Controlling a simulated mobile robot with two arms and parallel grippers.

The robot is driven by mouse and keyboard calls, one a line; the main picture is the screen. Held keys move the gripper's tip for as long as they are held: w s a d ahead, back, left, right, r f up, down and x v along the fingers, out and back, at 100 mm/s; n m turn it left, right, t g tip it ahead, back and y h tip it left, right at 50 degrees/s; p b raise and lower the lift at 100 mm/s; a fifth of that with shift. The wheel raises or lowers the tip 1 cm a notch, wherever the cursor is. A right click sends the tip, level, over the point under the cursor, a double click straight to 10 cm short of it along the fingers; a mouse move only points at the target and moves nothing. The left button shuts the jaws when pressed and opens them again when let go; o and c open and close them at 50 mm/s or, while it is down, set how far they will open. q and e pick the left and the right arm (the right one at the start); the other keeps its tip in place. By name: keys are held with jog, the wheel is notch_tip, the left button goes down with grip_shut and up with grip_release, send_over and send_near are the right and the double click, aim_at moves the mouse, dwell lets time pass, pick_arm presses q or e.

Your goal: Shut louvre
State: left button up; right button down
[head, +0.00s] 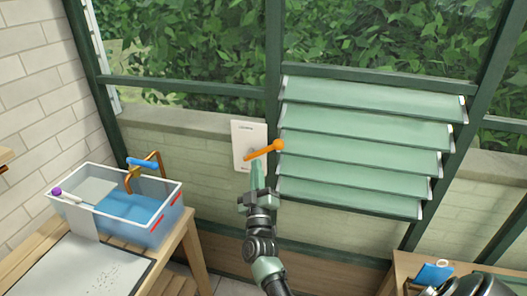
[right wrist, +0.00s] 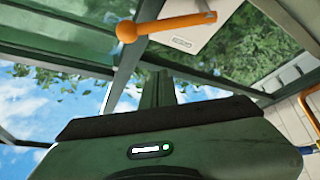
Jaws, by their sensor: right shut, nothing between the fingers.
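The louvre (head: 362,143) is a stack of several pale green slats in a dark green frame at the right of the head view. Its slats are tilted, their edges standing out one below another. To its left is a white plate (head: 242,132) with an orange lever (head: 264,150), which slants up to a ball end at the right. My right gripper (head: 257,172) is shut and empty, with its tips at or just below the lever; contact cannot be told. The right wrist view shows the lever (right wrist: 180,24) and its ball beyond the fingers (right wrist: 158,88). My left gripper is not in view.
Another wooden bench (head: 405,265) with a blue item is at the lower right.

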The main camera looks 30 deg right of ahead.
aim_at(264, 152)
jog(key=p+x, duration=0.2)
jog(key=x, duration=0.7)
jog(key=d+f, duration=0.1)
jog(key=s+d+f, duration=0.1)
jog(key=f, duration=0.1)
jog(key=shift+d+f, duration=0.1)
jog(key=shift+f, duration=0.1)
